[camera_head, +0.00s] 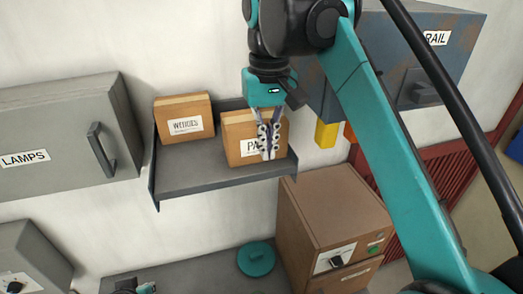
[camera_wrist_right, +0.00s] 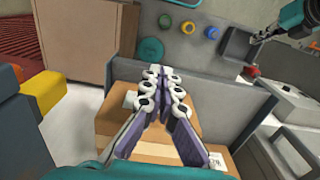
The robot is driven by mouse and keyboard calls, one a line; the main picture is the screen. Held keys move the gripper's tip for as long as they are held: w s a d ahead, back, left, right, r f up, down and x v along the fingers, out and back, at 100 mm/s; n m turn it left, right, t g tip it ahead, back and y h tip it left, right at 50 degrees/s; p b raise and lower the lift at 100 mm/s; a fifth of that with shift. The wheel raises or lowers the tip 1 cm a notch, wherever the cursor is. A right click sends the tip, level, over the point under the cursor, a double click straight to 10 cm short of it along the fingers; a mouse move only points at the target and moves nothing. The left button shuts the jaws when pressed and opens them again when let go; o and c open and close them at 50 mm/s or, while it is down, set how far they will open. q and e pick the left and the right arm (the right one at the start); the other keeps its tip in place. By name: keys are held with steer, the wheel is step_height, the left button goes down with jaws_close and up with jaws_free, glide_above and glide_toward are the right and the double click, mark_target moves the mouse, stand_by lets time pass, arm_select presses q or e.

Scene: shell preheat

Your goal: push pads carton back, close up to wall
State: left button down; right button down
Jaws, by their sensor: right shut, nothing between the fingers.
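The pads carton (camera_head: 236,132) is a brown box on the grey shelf (camera_head: 200,182), right of its middle. Its white label shows only "PA"; my right gripper hides the rest. My right gripper (camera_head: 268,156) points down in front of the carton's label face, fingers together and empty. Whether it touches the carton cannot be told. In the right wrist view the closed fingers (camera_wrist_right: 165,72) cover part of a brown carton (camera_wrist_right: 108,122).
A second carton (camera_head: 184,123) stands left of the pads carton, with a gap between them. A grey LAMPS cabinet (camera_head: 60,140) is left of the shelf. A blue-grey RAIL box (camera_head: 415,60) hangs at right. A brown cabinet (camera_head: 330,215) stands below right.

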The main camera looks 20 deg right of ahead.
mark_target(254, 136)
steer(key=shift+w+f+p, duration=0.45)
steer(key=shift+w+f, duration=1.55)
steer(key=shift+w, duration=0.2)
steer(key=shift+s, duration=0.1)
steer(key=shift+r, duration=0.1)
